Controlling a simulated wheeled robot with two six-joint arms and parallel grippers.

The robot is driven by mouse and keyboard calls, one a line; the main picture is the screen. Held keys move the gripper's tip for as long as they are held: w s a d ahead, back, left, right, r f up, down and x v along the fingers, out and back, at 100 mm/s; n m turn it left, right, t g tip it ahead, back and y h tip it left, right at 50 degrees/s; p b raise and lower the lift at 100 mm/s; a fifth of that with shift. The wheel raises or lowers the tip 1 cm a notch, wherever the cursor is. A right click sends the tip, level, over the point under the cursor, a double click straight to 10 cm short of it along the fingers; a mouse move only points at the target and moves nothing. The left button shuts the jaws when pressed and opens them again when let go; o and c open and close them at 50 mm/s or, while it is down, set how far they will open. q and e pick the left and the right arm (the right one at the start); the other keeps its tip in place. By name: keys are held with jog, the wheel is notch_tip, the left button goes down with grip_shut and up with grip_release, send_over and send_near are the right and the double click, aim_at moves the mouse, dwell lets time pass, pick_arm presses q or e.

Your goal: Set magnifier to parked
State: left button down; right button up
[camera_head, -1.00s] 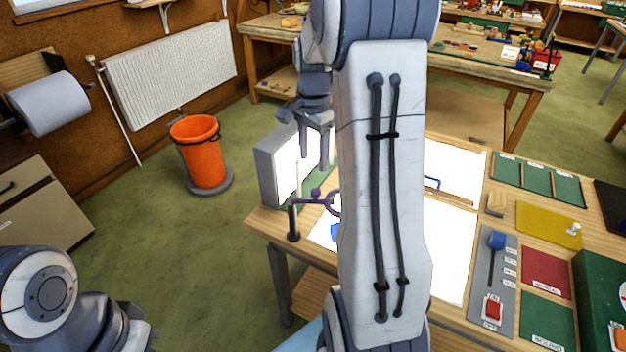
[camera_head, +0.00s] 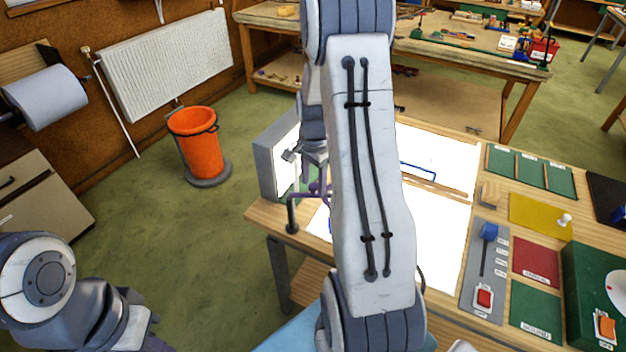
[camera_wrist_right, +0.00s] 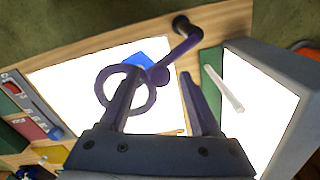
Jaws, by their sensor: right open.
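In the right wrist view the left finger overlaps the ring and the knob-like joint lies between the fingers. I cannot tell whether they touch. My left gripper is out of view; only part of my left arm shows at lower left.
A grey upright light box (camera_head: 266,170) stands close beside my right gripper. The bright white panel (camera_head: 440,235) fills the middle of the bench. A grey slider plate with a blue knob (camera_head: 489,232) is at right. An orange bin (camera_head: 195,142) stands on the floor.

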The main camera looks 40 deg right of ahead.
jog(key=shift+c, duration=0.3)
grip_shut()
dwell(1.1)
